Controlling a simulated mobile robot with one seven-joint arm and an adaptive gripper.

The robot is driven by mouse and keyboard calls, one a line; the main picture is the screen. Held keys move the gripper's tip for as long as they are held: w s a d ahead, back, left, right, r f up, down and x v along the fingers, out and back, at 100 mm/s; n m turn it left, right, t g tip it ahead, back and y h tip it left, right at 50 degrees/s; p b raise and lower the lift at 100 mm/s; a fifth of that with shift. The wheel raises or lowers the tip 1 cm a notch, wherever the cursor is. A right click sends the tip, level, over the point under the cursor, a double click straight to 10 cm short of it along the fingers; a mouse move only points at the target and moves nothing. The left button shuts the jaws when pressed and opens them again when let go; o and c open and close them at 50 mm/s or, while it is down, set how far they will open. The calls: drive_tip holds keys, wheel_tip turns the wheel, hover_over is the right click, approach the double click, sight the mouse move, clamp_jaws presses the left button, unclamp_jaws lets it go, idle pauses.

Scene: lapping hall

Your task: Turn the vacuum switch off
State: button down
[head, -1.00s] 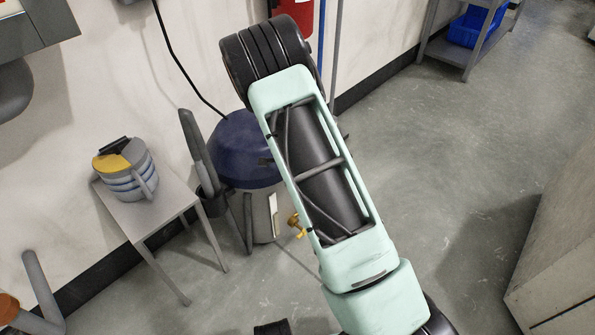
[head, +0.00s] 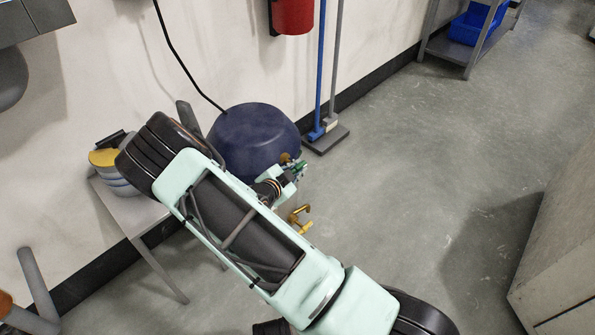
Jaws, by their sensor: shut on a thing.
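The vacuum has a dark blue domed lid (head: 252,135) and stands by the wall in the head view. My arm covers most of its lower body. My gripper (head: 294,169) is at the right edge of the lid, small in the picture and partly hidden by its own wrist. It is shut on a small brown part (head: 286,157) beside the lid. I cannot tell whether this part is the vacuum switch, and no switch shows clearly. A brass-yellow fitting (head: 300,216) shows below the gripper, apart from it.
A small grey table (head: 137,216) with a stack of tubs (head: 117,170) stands left of the vacuum. A black cable (head: 178,60) runs down to the lid. A red cylinder (head: 293,15) and a blue-handled tool (head: 319,75) are at the wall. The floor to the right is clear.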

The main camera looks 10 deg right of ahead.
idle(0.5)
drive_tip(key=c, duration=1.9)
unclamp_jaws()
drive_tip(key=v, duration=1.2)
drive_tip(key=shift+f, duration=0.1)
